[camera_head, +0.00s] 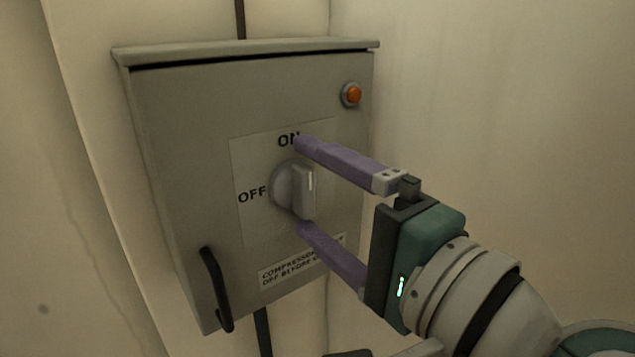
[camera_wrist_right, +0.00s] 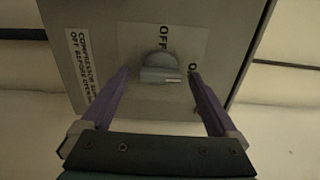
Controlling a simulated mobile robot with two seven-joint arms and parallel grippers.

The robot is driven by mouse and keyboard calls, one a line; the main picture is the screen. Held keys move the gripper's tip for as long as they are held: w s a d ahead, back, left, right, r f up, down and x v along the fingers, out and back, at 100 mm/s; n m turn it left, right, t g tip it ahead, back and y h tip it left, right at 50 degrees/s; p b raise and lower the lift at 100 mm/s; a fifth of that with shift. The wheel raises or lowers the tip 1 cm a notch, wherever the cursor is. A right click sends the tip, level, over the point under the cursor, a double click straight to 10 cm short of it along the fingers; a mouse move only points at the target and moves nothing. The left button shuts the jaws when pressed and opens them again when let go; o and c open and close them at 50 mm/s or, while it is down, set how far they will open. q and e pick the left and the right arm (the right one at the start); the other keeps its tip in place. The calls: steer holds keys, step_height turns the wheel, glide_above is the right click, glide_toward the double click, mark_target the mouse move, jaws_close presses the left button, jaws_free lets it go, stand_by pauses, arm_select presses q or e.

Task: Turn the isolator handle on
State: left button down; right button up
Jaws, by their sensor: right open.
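The isolator handle (camera_head: 304,192) is a grey rotary knob with a raised grip bar on the front of a grey box. In the head view its bar stands upright, with a white mark towards its top end, the side of the ON label (camera_head: 288,140). The OFF label (camera_head: 252,194) is to its left. In the right wrist view the handle (camera_wrist_right: 160,70) sits between the fingers. My right gripper (camera_head: 301,187) is open, one purple finger above the handle and one below; contact cannot be told. My left gripper is not in view.
The grey isolator box (camera_head: 185,130) is fixed to a pale wall. It has an orange lamp (camera_head: 352,94) at upper right, a black pull handle (camera_head: 216,290) at lower left and a compressor warning label (camera_head: 300,265). The right side is open space before a bare wall.

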steer(key=v, duration=1)
